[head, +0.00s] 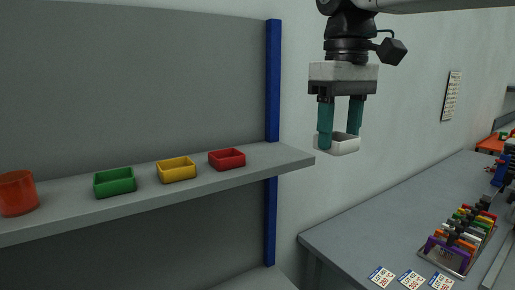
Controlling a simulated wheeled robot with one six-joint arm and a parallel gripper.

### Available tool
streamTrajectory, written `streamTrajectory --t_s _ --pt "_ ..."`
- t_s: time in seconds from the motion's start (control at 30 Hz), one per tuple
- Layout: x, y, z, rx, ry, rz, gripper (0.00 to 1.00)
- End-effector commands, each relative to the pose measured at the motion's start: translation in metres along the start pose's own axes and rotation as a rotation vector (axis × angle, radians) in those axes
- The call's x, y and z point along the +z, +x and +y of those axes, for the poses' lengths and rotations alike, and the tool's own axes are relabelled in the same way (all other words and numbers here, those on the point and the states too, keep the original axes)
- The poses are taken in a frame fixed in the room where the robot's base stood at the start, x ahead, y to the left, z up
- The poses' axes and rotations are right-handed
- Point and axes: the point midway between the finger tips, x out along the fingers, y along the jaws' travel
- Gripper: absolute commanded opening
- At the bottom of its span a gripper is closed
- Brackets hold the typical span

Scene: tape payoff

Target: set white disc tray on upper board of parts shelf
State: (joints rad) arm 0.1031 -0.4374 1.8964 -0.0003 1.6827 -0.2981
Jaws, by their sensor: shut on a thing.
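My gripper (340,140) hangs pointing down, right of the parts shelf's end. Its teal fingers are shut on the white disc tray (346,147), a small open tray held roughly level in the air. The inside of the tray is partly hidden by the fingers. The upper board (240,178) of the parts shelf is grey and runs from the left edge to a corner just left of the tray. In the picture the tray is beside that corner; I cannot tell the exact gap in depth.
On the board stand a red tray (227,159), a yellow tray (177,170), a green tray (114,182) and an orange-red cup (17,194). The board's right end is bare. A blue post (272,85) rises behind it. A grey bench (365,225) with a colourful rack (462,240) and cards is at right.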

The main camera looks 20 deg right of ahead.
Motion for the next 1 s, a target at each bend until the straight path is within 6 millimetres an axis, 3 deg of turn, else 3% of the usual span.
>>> streamTrajectory --t_s 0.17,0.5,0.7,1.0 --pt "-0.017 0.002 -0.002 -0.001 0.0 -0.003 0.28" --pt "-0.106 0.011 -0.02 0.0 -0.003 -0.003 0.28" --pt "-0.146 0.014 -0.028 0.0 -0.003 -0.001 0.28" --pt "-0.158 0.027 -0.031 0.0 -0.001 -0.001 0.28"
